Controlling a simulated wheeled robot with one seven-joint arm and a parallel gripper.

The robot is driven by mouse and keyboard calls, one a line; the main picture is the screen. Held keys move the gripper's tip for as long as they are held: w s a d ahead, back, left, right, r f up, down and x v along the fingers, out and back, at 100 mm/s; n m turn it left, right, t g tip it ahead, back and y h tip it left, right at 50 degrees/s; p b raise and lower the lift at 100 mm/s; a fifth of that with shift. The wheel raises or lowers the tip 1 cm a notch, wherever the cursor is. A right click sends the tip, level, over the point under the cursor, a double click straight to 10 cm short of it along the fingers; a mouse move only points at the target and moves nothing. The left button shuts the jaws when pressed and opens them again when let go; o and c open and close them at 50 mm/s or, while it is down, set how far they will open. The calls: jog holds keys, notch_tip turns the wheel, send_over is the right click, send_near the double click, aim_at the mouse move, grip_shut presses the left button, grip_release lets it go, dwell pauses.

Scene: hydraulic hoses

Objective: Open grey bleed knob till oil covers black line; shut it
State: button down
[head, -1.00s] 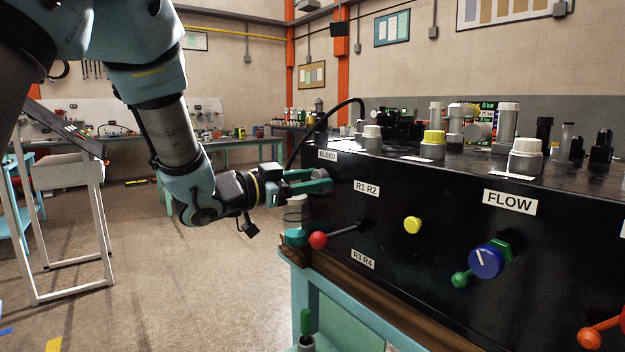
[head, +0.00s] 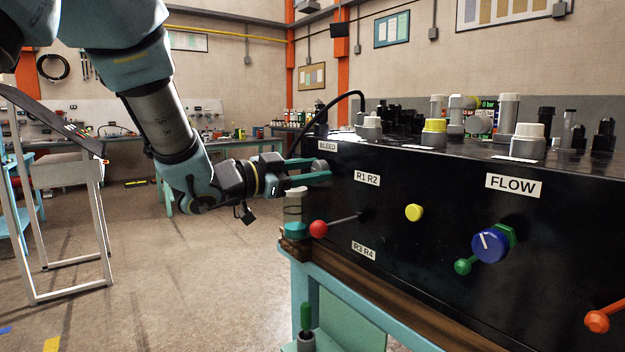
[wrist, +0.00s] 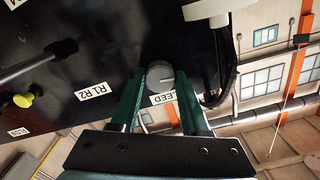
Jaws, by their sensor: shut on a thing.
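The grey bleed knob (wrist: 167,79) is a round grey knob with a light mark on its face, on the black panel by the BLEED label (head: 327,146). My gripper (wrist: 167,92) is shut on it, one green finger on each side. In the head view my gripper (head: 318,170) reaches the panel's left end and its fingers partly hide the knob. A small clear container (head: 293,212) with a pale top and teal base stands below my gripper. Its pale round part (wrist: 206,10) seems to show at the top of the wrist view. I cannot make out oil or a black line.
A red-tipped lever (head: 318,229), a yellow knob (head: 414,212) and a blue FLOW dial (head: 488,246) stick out from the panel. A black hose (head: 335,98) arches over the panel's left end.

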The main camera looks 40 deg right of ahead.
jog(key=m+b, duration=1)
jog(key=b, duration=0.3)
jog(key=shift+f, duration=0.1)
jog(key=shift+c, duration=1.9)
grip_release()
jog(key=a, duration=1)
jog(key=shift+w+a+b, duration=0.3)
jog(key=shift+a+b, duration=0.1)
